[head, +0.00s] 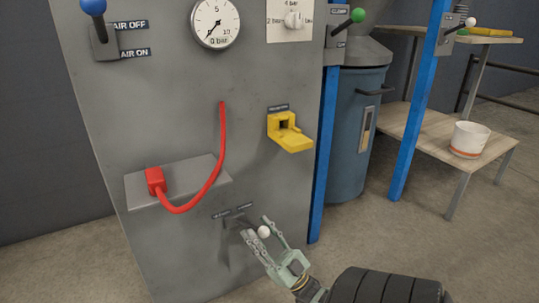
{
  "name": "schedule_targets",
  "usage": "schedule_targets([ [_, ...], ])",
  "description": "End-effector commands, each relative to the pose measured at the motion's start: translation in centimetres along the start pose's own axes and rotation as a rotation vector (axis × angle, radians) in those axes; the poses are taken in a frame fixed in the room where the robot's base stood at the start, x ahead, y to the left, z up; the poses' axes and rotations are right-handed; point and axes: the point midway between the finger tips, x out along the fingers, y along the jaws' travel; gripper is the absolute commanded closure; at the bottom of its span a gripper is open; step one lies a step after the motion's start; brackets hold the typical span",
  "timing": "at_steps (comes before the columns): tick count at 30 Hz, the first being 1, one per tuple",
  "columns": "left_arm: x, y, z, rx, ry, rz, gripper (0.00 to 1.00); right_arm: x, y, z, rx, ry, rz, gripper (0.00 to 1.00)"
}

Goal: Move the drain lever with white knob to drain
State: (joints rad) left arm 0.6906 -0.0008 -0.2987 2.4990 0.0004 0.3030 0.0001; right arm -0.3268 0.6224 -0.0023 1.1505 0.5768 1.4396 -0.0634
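The drain lever's white knob (264,232) sits low on the grey panel, near small labels (233,212) too small to read. My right gripper (256,226) reaches up to it from the lower right. Its two fingers are spread, one on each side of the knob. I cannot tell whether either finger touches the knob. The lever's shaft and mount are dark and partly hidden by the fingers, so its exact setting is unclear. My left gripper is not in view.
Above are a red plug (155,181) with its cable on a grey ledge, a yellow hasp-like fitting (290,134), a pressure gauge (215,22) and a blue-knobbed air lever (94,8). Another white-knobbed lever (470,22) is on a blue post. A white bucket (468,139) stands on a shelf.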

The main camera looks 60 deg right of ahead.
Motion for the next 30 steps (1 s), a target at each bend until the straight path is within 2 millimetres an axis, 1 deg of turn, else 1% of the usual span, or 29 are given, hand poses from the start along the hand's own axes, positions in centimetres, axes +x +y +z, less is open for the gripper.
schedule_targets([
  [5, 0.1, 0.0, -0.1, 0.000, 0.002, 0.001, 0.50, -3.1, 0.1, 0.1, -0.003, -0.006, 0.003, 0.62],
  [10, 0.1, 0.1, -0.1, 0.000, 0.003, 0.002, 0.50, -7.1, 0.1, 0.1, -0.003, -0.008, 0.004, 0.62],
  [15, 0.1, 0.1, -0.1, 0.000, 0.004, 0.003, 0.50, -9.8, 0.2, 0.1, -0.005, -0.005, 0.004, 0.62],
  [21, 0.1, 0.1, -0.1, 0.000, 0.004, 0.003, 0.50, -11.3, 0.3, 0.0, -0.005, -0.004, 0.004, 0.62],
  [30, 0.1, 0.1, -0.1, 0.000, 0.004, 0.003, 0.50, -11.7, 0.3, 0.0, -0.004, -0.002, 0.003, 0.62],
])
